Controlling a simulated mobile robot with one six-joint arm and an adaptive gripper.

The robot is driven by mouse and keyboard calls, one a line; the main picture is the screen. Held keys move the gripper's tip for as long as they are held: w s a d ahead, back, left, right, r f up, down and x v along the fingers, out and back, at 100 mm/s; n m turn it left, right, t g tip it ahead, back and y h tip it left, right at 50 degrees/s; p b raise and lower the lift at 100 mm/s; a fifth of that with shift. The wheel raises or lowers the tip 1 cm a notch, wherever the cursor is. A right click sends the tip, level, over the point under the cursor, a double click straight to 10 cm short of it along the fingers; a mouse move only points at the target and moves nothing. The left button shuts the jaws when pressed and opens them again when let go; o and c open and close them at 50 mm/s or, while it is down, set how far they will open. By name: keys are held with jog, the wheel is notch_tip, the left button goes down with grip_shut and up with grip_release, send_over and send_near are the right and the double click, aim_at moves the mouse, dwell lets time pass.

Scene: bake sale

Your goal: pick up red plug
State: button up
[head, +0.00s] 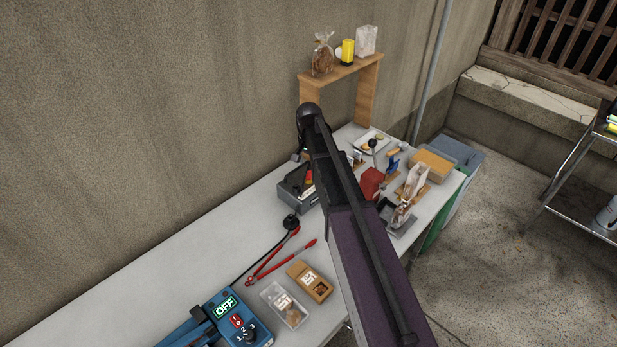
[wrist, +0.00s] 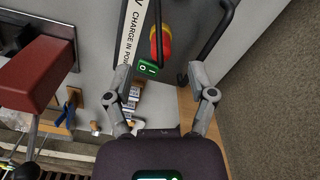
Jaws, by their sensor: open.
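I cannot pick out a red plug for certain. A red and yellow round part (wrist: 161,43) sits beside a white strip lettered "CHARGE IN PO" and a green switch (wrist: 148,68) in the wrist view. In the head view, a small red and yellow part (head: 309,178) shows at a dark grey box (head: 297,191), partly behind my arm. My gripper (wrist: 160,72) is open in the wrist view, its fingers spread below the red and yellow part, with nothing seen held between them. In the head view my arm hides most of the gripper.
Red-handled tongs (head: 270,262), a black cable end (head: 291,221), a blue box marked OFF (head: 225,325) and two food boxes lie on the front table. A red box (head: 371,183) and bagged goods stand right of my arm. A wooden shelf (head: 343,73) stands behind.

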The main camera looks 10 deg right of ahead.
aim_at(309, 170)
jog(key=shift+w+f+b, duration=0.1)
jog(key=shift+f+b, duration=1.75)
jog(key=shift+f, duration=0.25)
grip_shut()
